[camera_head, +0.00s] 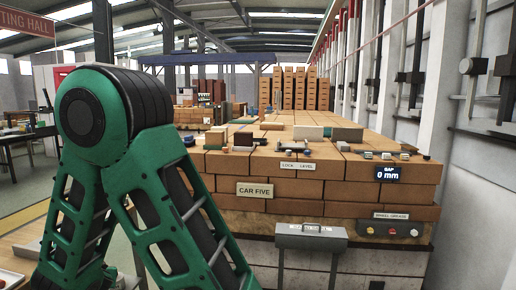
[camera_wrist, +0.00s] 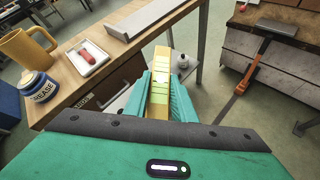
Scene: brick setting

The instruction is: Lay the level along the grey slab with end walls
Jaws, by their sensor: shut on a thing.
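My gripper (camera_wrist: 163,88) shows in the wrist view, its two green fingers closed on the sides of a yellow bar, which looks like the level (camera_wrist: 160,62). The level sticks out beyond the fingertips, held clear in front of the wooden bench edge. The level and slab are apart. In the head view my arm fills the left side, and the gripper and level do not show.
On the bench (camera_wrist: 118,62) stand a tan mug (camera_wrist: 27,55), a grease jar (camera_wrist: 38,86) and a white tray (camera_wrist: 82,68) with a red item. A brick-loaded car (camera_head: 300,190) stands to the right, a grey box (camera_head: 311,237) at its front. Open floor separates bench and car.

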